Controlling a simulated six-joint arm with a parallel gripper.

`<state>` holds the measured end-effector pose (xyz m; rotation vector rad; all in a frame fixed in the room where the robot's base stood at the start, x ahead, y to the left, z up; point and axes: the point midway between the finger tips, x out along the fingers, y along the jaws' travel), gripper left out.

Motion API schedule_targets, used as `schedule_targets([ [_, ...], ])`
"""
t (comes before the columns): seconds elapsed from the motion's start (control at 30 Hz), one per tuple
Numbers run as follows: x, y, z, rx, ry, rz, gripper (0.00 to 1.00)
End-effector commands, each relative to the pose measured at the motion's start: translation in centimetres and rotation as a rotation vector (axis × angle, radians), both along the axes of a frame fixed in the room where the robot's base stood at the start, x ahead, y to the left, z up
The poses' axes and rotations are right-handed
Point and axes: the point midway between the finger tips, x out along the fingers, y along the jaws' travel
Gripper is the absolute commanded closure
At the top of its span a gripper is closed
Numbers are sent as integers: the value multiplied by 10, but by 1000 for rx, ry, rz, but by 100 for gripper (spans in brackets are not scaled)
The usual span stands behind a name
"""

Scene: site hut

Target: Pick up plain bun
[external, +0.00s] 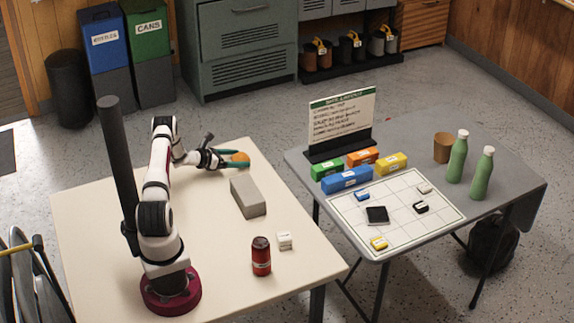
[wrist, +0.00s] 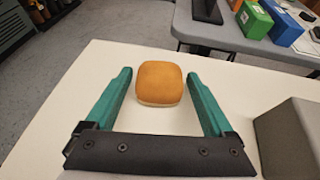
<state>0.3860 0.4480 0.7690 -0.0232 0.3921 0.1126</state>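The plain bun (wrist: 159,83), golden brown with a paler base, lies near the far edge of the cream table. In the wrist view it sits between the tips of my gripper (wrist: 158,88), with a gap on each side. My gripper's green fingers are spread apart and not touching it. In the external view the bun (external: 239,157) shows at the end of my gripper (external: 228,158), partly hidden by a finger.
A grey block (external: 248,196) stands on the cream table (external: 100,225) to the right of my gripper. A grey table (external: 515,180) with bottles and coloured boxes is at the right.

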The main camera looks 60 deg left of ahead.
Motion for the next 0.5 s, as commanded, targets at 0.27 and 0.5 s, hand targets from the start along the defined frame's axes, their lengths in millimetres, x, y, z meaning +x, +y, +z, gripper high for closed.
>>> schedule_targets([
  [0.27,0,0,0,1,0,0,65],
  [0.5,0,0,0,1,0,0,86],
])
